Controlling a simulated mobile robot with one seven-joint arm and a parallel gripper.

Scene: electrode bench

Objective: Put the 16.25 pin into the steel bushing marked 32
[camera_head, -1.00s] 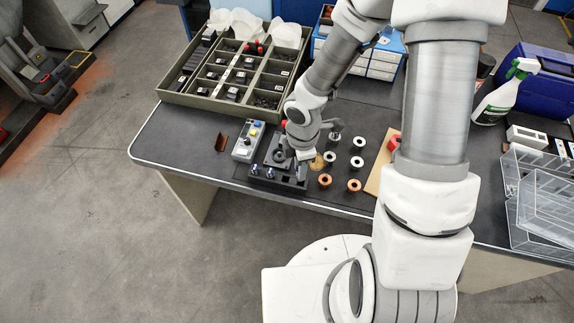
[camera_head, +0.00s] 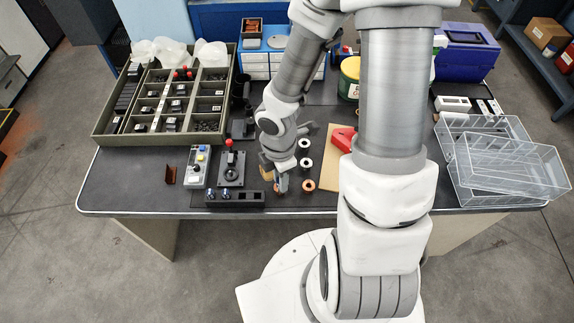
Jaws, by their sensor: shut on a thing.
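My gripper (camera_head: 281,184) points down over the front of the bench, right of the black pin rack (camera_head: 250,199). It is shut on a pin, which is mostly hidden by the fingers; its size marking cannot be read. Two pins with bluish-silver tops (camera_head: 226,194) stand in the left part of the rack, and dark holes show at its right. Pale steel-coloured bushings (camera_head: 306,162) stand in a column right of my gripper. A copper-coloured bushing (camera_head: 308,185) is at the front of that column, and another copper one is partly hidden at my fingertips. No number, including 32, is legible.
A grey button box (camera_head: 197,166) and a black joystick-like device with a red knob (camera_head: 229,145) stand left of my gripper. A wooden board (camera_head: 330,171) with a red object (camera_head: 343,138) lies to the right. A compartment tray (camera_head: 122,142) and clear bins (camera_head: 462,180) flank the bench.

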